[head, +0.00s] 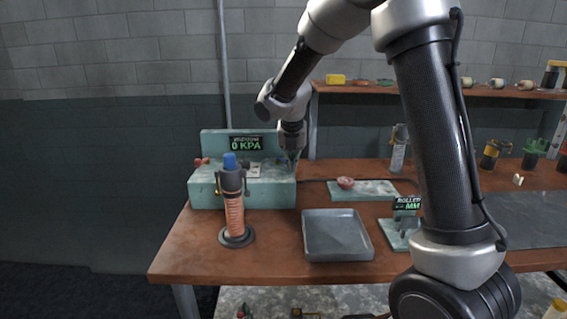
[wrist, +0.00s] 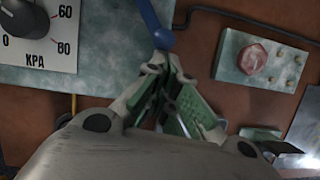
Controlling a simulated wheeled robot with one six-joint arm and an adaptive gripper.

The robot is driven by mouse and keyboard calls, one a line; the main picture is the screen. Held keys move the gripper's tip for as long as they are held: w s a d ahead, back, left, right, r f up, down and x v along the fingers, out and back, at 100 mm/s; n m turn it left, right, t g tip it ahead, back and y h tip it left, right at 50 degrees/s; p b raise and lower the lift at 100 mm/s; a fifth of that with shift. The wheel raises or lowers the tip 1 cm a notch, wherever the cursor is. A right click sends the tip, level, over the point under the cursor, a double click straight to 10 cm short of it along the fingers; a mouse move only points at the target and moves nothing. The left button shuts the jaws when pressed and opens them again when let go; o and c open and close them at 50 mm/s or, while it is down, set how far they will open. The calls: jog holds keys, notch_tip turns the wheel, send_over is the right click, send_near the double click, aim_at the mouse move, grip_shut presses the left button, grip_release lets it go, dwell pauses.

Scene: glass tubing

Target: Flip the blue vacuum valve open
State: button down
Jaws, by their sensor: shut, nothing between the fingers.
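The blue valve lever (wrist: 152,22) shows in the wrist view as a slim blue bar with a rounded end, at the right edge of the teal vacuum station. My gripper (wrist: 162,58) is shut and empty, its fingertips close together right at the lever's rounded end; I cannot tell whether they touch. In the head view the teal vacuum station (head: 209,193) stands at the back left of the bench, its display (head: 246,143) reading 0 KPA. My gripper (head: 291,158) is at its right end there, and the lever cannot be made out clearly.
A dial (wrist: 38,22) marked KPA is left of the lever. A blue-topped torch (head: 234,205) stands before the station. A grey tray (head: 337,255) lies front centre. A teal plate (head: 375,191) with a pink knob is right of my gripper. A dark hose runs behind.

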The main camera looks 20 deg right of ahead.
jog(key=w+d, duration=0.2)
jog(key=d, duration=0.3)
jog(key=shift+w+d, duration=0.35)
jog(key=shift+w, duration=0.05)
jog(key=shift+a, duration=0.1)
dwell(1.1)
jog(key=shift+w+a, duration=0.4)
jog(key=shift+a, duration=0.2)
